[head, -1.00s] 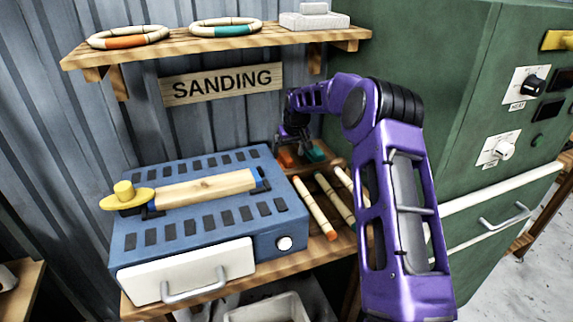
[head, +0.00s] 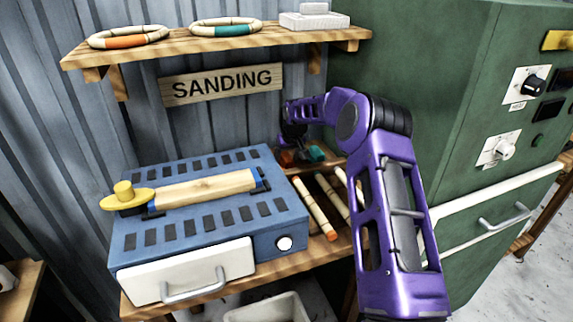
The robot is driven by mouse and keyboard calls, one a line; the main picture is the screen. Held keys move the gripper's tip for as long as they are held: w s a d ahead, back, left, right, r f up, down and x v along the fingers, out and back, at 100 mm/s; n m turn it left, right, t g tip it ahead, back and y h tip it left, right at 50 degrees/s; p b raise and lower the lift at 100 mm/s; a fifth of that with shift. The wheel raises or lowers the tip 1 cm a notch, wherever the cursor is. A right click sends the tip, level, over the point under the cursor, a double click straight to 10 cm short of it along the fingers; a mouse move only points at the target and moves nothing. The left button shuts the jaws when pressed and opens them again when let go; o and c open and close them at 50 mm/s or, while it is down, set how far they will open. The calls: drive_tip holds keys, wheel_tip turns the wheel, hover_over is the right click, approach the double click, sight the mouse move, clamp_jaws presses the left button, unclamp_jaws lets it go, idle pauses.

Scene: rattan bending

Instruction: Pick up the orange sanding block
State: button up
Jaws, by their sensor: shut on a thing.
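The orange sanding block (head: 286,158) is at the back of the bench, right of the blue machine. Only a small part of it shows, because my gripper covers the rest. My gripper (head: 299,154) points down over it, with its fingers low and shut on the block. Whether the block is lifted off its wooden rest cannot be told from here. A teal block (head: 317,153) sits close on the right of the gripper.
Several rattan sticks (head: 314,207) lie in front of the blocks. The blue sanding machine (head: 200,222) with a pale wooden roller (head: 203,190) stands at left. A green cabinet (head: 450,90) rises at right. A wooden shelf (head: 215,45) with rings hangs above.

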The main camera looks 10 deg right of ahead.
sight(287, 157)
drive_tip(key=shift+r, duration=0.1)
drive_tip(key=shift+c, duration=0.4)
drive_tip(key=shift+r, duration=0.25)
wheel_tip(287, 157, up, 9)
drive_tip(key=shift+r+p, duration=0.2)
drive_tip(key=shift+p, duration=0.1)
drive_tip(key=o, duration=0.8)
drive_tip(key=c, duration=0.5)
drive_tip(key=shift+s, duration=0.15)
drive_tip(key=shift+c, duration=0.2)
